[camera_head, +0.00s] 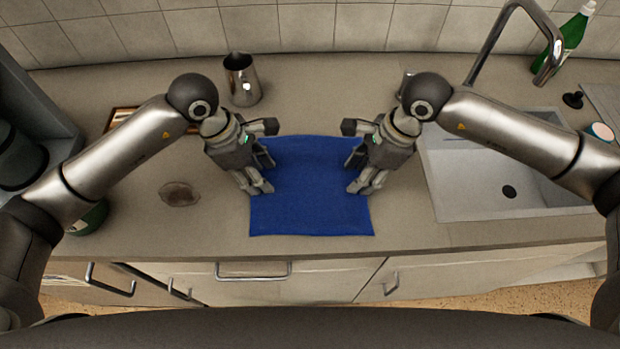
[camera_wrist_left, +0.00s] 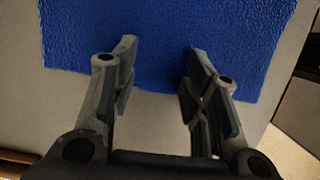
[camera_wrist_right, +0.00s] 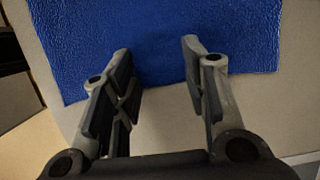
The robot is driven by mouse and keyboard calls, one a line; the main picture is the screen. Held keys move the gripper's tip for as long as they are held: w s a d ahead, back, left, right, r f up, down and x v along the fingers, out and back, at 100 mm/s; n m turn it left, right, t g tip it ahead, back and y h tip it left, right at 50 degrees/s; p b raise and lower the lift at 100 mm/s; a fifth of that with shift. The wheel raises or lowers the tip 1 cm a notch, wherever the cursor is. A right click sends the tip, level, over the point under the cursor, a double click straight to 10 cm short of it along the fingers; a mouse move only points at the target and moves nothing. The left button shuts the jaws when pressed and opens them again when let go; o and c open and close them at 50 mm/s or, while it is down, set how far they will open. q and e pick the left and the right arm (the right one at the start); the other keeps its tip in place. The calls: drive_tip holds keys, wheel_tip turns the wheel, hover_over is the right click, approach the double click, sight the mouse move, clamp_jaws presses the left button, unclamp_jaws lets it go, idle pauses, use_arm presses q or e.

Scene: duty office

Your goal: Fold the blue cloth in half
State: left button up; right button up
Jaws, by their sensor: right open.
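The blue cloth (camera_head: 309,190) lies flat and spread out on the counter in the middle of the head view. My left gripper (camera_head: 268,158) is at its left edge, open, with nothing between the fingers. In the left wrist view, the cloth (camera_wrist_left: 165,40) lies ahead of and partly beneath the open fingertips (camera_wrist_left: 160,52). My right gripper (camera_head: 350,160) is at the cloth's right edge, open and empty. In the right wrist view, the cloth (camera_wrist_right: 155,35) reaches the open fingertips (camera_wrist_right: 155,50). I cannot tell whether the fingertips touch the cloth.
A metal pitcher (camera_head: 242,80) stands behind the cloth to the left. A sink (camera_head: 470,185) with a tap (camera_head: 490,45) is at the right. A green bottle (camera_head: 575,35) stands at the back right. A brownish stain or dish (camera_head: 180,194) is on the counter at left. The counter's front edge is close.

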use_arm(q)
drive_tip(key=shift+f, duration=0.1)
use_arm(e)
drive_tip(key=shift+f, duration=0.1)
use_arm(q)
drive_tip(key=shift+s+f, duration=0.1)
drive_tip(key=shift+s, duration=0.05)
clamp_jaws()
use_arm(e)
drive_tip(key=shift+s+f, duration=0.1)
drive_tip(key=shift+f, duration=0.05)
clamp_jaws()
